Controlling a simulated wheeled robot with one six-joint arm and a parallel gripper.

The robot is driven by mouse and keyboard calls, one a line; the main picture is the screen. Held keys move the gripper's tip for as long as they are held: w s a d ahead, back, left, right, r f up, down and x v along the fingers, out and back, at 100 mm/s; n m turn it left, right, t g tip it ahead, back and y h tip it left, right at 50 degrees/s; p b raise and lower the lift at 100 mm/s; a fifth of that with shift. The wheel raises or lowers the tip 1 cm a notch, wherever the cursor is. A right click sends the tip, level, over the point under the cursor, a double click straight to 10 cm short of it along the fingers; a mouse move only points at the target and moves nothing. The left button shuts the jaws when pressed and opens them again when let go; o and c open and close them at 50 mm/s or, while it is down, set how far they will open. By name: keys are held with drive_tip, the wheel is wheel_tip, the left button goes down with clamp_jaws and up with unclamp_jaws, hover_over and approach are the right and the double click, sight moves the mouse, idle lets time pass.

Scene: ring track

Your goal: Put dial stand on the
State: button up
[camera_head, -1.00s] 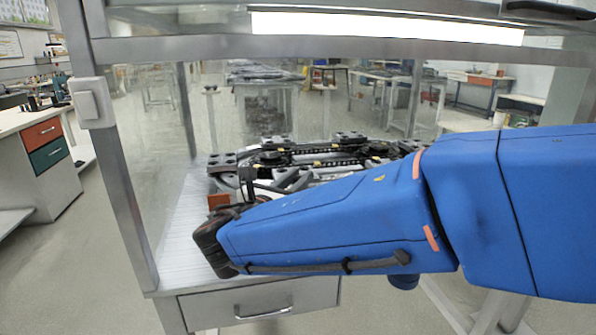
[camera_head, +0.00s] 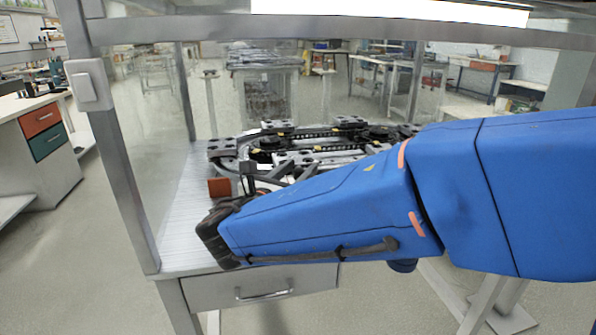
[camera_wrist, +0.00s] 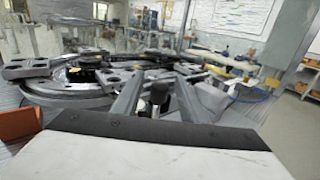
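My gripper's two grey fingers show in the wrist view (camera_wrist: 158,98), apart from each other, above a black-edged white block that looks like my gripper's body. A small black knob (camera_wrist: 159,92) shows between the fingers; I cannot tell its distance, and neither finger seems to touch it. The ring track (camera_head: 310,142) lies on the bench top ahead, and also fills the wrist view (camera_wrist: 75,75). In the head view my blue arm reaches left over the bench and hides its near right part and most of my gripper. I cannot single out a dial stand with certainty.
Metal posts and an upper beam (camera_head: 330,30) frame the bench. The ribbed bench top at left is bare.

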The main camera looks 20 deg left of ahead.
drive_tip(key=s+a, duration=0.1)
drive_tip(key=s, duration=1.1)
drive_tip(key=shift+a, duration=0.25)
drive_tip(key=shift+w+d+r, duration=0.1)
